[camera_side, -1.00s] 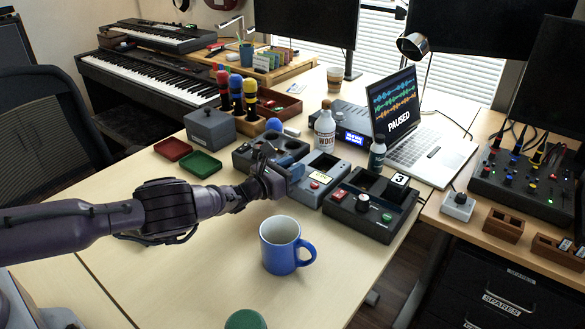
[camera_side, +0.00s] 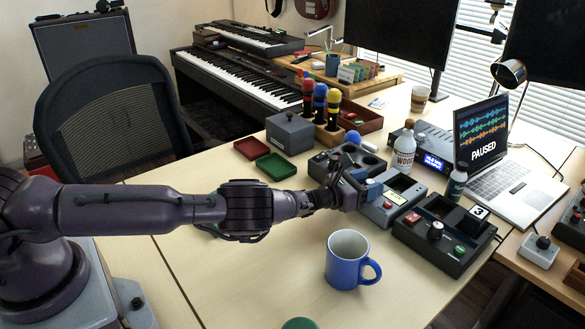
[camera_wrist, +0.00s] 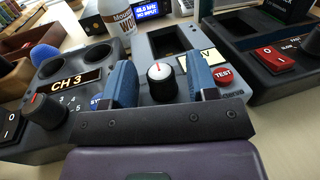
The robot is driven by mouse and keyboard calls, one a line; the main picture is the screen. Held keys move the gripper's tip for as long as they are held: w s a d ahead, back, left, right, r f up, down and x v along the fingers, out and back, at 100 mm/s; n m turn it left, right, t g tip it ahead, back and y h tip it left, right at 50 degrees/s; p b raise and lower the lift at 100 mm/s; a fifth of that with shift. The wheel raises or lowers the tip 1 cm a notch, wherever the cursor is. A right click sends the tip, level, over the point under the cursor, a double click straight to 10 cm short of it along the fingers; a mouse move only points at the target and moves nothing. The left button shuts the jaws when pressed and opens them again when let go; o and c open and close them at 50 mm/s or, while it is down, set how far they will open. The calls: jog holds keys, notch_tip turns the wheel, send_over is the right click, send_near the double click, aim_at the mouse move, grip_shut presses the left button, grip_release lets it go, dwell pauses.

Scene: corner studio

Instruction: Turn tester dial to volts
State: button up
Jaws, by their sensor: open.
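The tester is the grey middle box (camera_side: 396,199), with a dark window, a red TEST button (camera_wrist: 223,75) and a yellow label ending in V (camera_wrist: 207,58). Its dial (camera_wrist: 160,82) is a black knob with a pale top and a small red mark. My gripper (camera_wrist: 160,70) is open, with one blue finger on each side of the dial and visible space on both sides. In the side view my gripper (camera_side: 360,190) is at the tester's left end and hides the dial. The dial's markings are largely hidden by the fingers.
A CH 3 box (camera_wrist: 75,85) stands close on the left, and a dark box with a red switch (camera_wrist: 275,59) on the right. A white bottle (camera_side: 404,150) stands behind. A blue mug (camera_side: 346,262) stands in front, with clear table around it.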

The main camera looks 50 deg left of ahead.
jog(key=n+y, duration=0.1)
jog(key=y, duration=0.1)
jog(key=n+y, duration=0.1)
jog(key=y, duration=0.1)
jog(key=n+y, duration=0.2)
jog(key=shift+d+y, duration=0.25)
jog(key=shift+y, duration=0.05)
jog(key=s, duration=0.5)
jog(key=s+d, duration=0.1)
jog(key=s, duration=0.1)
jog(key=shift+s, duration=0.4)
jog(key=a+n+y, duration=0.1)
jog(key=s+a+n+y, duration=0.1)
jog(key=a, duration=0.1)
jog(key=s+a+n+y, duration=0.1)
jog(key=y, duration=0.1)
jog(key=shift+a+r, duration=0.25)
jog(key=shift+a, duration=0.1)
jog(key=s+a+r+n+g+y, duration=0.3)
jog(key=s+a+r+n+g, duration=0.1)
jog(key=s+n+g, duration=0.4)
jog(key=s+a+r+n+g+y, duration=0.3)
jog(key=s+a+r+n+g, duration=0.2)
jog(key=n, duration=0.6)
jog(key=shift+s+g, duration=1.4)
jog(key=shift+s, duration=0.1)
